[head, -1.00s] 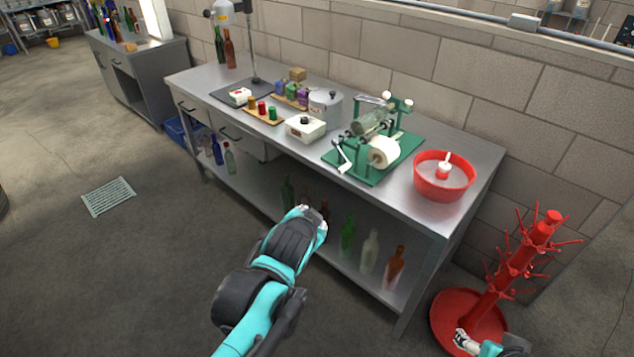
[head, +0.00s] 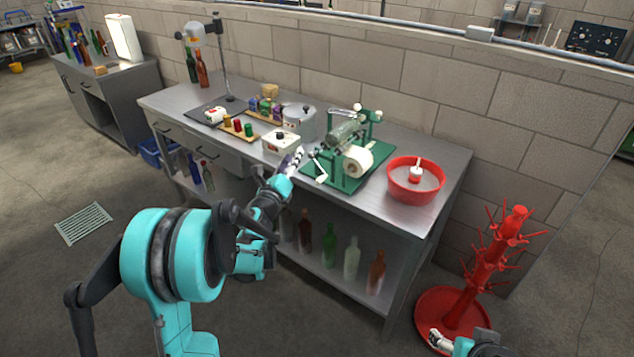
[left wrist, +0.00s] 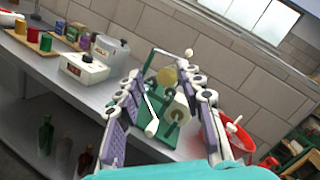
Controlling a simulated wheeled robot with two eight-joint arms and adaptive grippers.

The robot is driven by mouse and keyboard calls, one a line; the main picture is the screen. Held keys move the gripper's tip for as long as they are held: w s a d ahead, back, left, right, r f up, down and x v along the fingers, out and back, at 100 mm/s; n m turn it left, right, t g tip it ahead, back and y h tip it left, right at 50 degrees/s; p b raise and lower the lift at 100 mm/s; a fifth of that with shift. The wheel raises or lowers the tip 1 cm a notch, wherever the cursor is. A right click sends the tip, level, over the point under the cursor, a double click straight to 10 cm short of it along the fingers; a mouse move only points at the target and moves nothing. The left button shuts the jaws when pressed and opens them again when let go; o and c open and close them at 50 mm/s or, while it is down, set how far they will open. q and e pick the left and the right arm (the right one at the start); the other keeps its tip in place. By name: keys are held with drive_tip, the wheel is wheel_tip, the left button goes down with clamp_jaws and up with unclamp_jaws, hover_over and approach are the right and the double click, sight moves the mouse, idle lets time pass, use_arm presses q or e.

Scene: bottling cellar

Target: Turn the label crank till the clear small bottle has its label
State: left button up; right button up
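The green labelling machine (head: 374,157) stands on the steel bench. A clear bottle (head: 345,132) lies across its top, its glass see-through; a white label roll (head: 357,161) sits below it. The label crank (head: 320,173) is on the machine's left side, and its pale handle (left wrist: 152,127) shows between my fingers in the left wrist view. My left gripper (head: 297,156) is at the bench's front edge, just left of the crank and apart from it. Its two fingers (left wrist: 163,82) are spread, with nothing held. My right gripper (head: 437,340) is low at the bottom right, its fingers unclear.
A red bottle tree (head: 488,260) stands on the floor at right. Bottles stand on the lower shelf.

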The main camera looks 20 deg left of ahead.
sight(316, 183)
use_arm(q)
wheel_tip(316, 183, down, 14)
drive_tip(key=w+d+m+g+h, duration=0.25)
drive_tip(key=m+h, duration=0.25)
drive_tip(key=m, duration=0.7)
drive_tip(key=shift+m+h, duration=0.3)
drive_tip(key=shift+h, duration=0.1)
drive_tip(key=x, duration=0.3)
drive_tip(key=b+x, duration=0.1)
drive_tip(key=x, duration=0.1)
drive_tip(key=shift+w+d+f, duration=0.2)
drive_tip(key=shift+d+f, duration=0.2)
drive_tip(key=shift+w+d+r, duration=0.1)
drive_tip(key=shift+w+d, duration=0.1)
drive_tip(key=shift+w, duration=0.35)
clamp_jaws()
